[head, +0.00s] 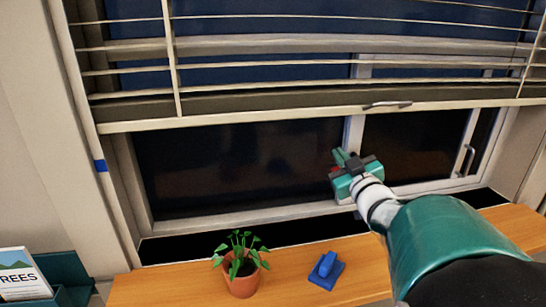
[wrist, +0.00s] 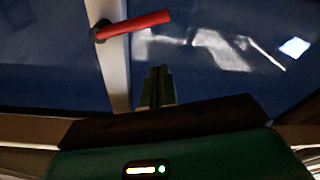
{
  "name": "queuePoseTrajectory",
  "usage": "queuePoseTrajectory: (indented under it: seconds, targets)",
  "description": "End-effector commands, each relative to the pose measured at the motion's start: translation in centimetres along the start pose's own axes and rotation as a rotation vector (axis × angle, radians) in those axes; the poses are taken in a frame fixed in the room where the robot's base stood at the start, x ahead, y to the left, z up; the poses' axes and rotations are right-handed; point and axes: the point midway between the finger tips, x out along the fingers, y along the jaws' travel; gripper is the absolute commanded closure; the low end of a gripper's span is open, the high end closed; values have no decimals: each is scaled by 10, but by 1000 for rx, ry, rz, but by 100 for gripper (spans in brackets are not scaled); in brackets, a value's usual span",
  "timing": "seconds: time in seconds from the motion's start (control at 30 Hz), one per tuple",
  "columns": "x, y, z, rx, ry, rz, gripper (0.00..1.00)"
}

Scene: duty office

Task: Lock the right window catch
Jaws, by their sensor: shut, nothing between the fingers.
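A red lever-shaped catch (wrist: 135,24) is mounted by a dark pivot on a pale upright window bar in the wrist view. Its lever points right and slightly up. In the head view only a bit of red (head: 335,169) shows beside my gripper, and the rest is hidden. My gripper (head: 342,156) is at the middle upright of the window. In the wrist view its fingertips (wrist: 160,72) are together and empty, below the lever and apart from it in the picture. I cannot tell the gap in depth.
A blind (head: 280,105) hangs over the upper window. A grey handle (head: 464,160) is on the right frame. A potted plant (head: 241,283) and a blue object (head: 326,270) stand on the wooden surface (head: 180,288) below. A booklet (head: 22,274) is at lower left.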

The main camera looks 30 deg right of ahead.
Motion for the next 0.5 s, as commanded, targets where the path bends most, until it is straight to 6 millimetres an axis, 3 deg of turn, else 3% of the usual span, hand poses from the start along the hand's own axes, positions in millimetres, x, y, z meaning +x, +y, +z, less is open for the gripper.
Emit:
queuePoseTrajectory:
  seconds: [0.1,0.3,0.5]
  targets:
    - [25,-1,1,2,-1,-2,100]
    - [13,0,29,1,-3,1,100]
    - [9,0,38,0,-1,0,100]
